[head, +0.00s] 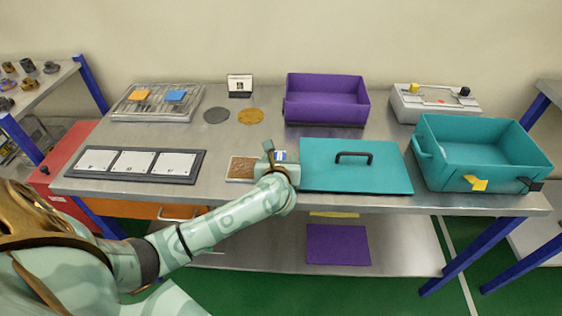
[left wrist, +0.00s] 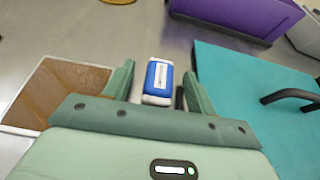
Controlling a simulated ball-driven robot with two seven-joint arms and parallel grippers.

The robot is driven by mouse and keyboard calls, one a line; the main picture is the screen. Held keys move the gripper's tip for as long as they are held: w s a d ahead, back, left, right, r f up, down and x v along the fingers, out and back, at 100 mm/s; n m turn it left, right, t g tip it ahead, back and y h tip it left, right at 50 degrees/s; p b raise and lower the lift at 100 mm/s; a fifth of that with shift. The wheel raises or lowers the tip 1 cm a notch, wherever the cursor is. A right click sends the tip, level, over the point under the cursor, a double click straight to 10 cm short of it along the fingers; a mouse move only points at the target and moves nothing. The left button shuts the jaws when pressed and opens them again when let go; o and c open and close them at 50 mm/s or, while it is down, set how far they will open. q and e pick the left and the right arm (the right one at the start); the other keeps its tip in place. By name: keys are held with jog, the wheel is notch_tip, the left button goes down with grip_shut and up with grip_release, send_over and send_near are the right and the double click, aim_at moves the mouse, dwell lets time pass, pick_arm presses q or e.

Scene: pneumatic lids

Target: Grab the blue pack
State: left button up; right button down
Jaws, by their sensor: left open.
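The blue pack (left wrist: 158,76) is a small blue block with white ends and a white label, on the metal table between the fingers of my left gripper (left wrist: 159,84) in the left wrist view. The fingers stand open on either side of it, with gaps showing. In the head view the pack (head: 280,156) is partly hidden behind my left gripper (head: 272,156). My right gripper is not in view.
A teal lid (head: 325,179) with a black handle lies just right of the pack; a framed brown tile (head: 240,168) lies left. A purple bin (head: 325,92) stands behind, a teal bin (head: 480,180) at right. A panel with white plates (head: 136,163) lies at left.

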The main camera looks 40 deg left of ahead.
pick_arm(q)
jog(key=shift+r, duration=0.1)
jog(key=shift+c, duration=0.9)
jog(key=c, duration=0.9)
jog(key=shift+o, duration=0.2)
